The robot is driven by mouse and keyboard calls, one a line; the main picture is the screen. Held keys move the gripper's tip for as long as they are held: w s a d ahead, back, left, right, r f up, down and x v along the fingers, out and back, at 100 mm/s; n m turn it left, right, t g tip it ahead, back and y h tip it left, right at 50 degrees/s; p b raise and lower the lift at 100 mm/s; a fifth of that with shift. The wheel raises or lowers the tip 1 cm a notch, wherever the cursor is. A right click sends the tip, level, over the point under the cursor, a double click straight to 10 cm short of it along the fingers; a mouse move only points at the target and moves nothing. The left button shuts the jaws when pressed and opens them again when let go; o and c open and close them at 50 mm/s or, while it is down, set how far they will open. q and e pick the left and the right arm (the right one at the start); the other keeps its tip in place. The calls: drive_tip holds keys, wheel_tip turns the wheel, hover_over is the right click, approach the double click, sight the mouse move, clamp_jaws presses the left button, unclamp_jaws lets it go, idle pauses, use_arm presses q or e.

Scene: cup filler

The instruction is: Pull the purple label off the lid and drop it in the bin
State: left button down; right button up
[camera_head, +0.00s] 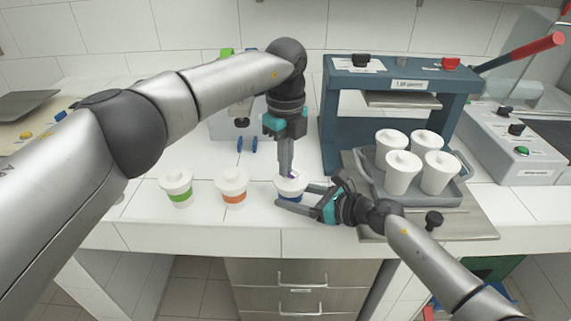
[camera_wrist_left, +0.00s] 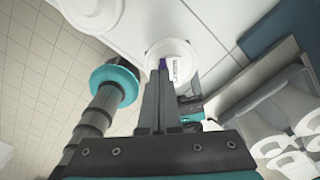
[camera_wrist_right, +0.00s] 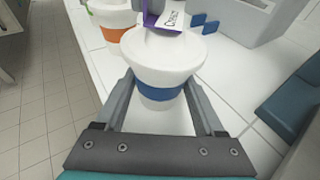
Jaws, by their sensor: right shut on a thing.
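The purple label (camera_wrist_right: 150,18) stands up from a white printed tag on the white lid (camera_wrist_right: 165,55) of the blue-banded cup (camera_wrist_right: 160,90). The cup (camera_head: 291,186) stands upright on the counter, last in a row of three. My right gripper (camera_head: 295,196) is shut on this cup, one finger on each side. My left gripper (camera_head: 287,172) points down at the lid from above. In the left wrist view its fingers (camera_wrist_left: 163,65) are close together at the purple label (camera_wrist_left: 163,62). Whether they grip it is unclear. I cannot identify a bin for certain.
An orange-banded cup (camera_head: 232,187) and a green-banded cup (camera_head: 176,187) stand to the left. A blue press (camera_head: 395,80) stands behind right, with a grey tray (camera_head: 455,190) of several white cups before it. A green thing (camera_head: 495,268) shows below the counter.

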use_arm(q)
drive_tip(key=shift+r, duration=2.3)
use_arm(e)
drive_tip(key=o, duration=1)
drive_tip(key=shift+c, duration=0.2)
drive_tip(key=v, duration=1.2)
